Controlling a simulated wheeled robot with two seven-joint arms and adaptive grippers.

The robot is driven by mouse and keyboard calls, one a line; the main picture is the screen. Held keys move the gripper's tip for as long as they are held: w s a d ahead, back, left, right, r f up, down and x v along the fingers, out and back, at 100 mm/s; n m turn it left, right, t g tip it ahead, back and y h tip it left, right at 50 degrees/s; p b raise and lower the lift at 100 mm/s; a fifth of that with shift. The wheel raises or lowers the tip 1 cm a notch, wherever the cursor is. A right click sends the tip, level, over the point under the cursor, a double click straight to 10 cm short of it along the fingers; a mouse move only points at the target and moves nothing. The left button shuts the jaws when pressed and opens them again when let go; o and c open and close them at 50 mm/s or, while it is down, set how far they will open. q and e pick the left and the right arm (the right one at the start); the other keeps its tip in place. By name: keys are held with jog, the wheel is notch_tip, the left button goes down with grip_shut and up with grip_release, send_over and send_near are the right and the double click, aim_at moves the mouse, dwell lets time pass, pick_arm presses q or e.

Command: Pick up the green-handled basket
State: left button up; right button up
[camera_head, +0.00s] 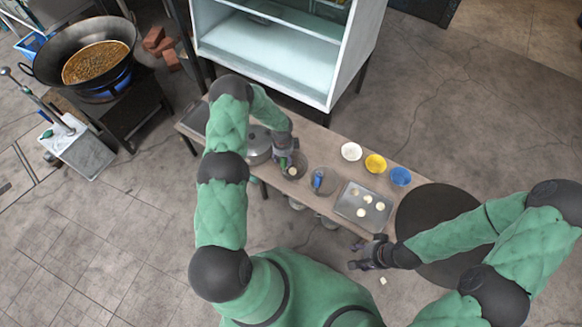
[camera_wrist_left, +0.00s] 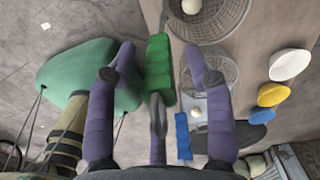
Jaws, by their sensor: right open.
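The green-handled basket (camera_head: 297,174) is a round mesh basket on the narrow table in the head view, with a pale round piece in it. Its mesh shows at the top of the left wrist view (camera_wrist_left: 212,22). Its green handle (camera_wrist_left: 158,70) lies between the fingers of my left gripper (camera_wrist_left: 160,60), with a gap on each side. My left gripper is open, above the table in the head view (camera_head: 288,162), and partly hides the basket. My right gripper (camera_head: 358,255) is open and empty near the table's front edge.
A blue-handled basket (camera_head: 322,181) stands close to the right of the green-handled one. Beyond it are a metal tray (camera_head: 353,211) with several pale pieces, and white (camera_head: 351,151), yellow (camera_head: 375,163) and blue (camera_head: 400,176) bowls. A lidded pot (camera_head: 258,147) is at left.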

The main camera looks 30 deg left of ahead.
pick_arm(q)
grip_shut()
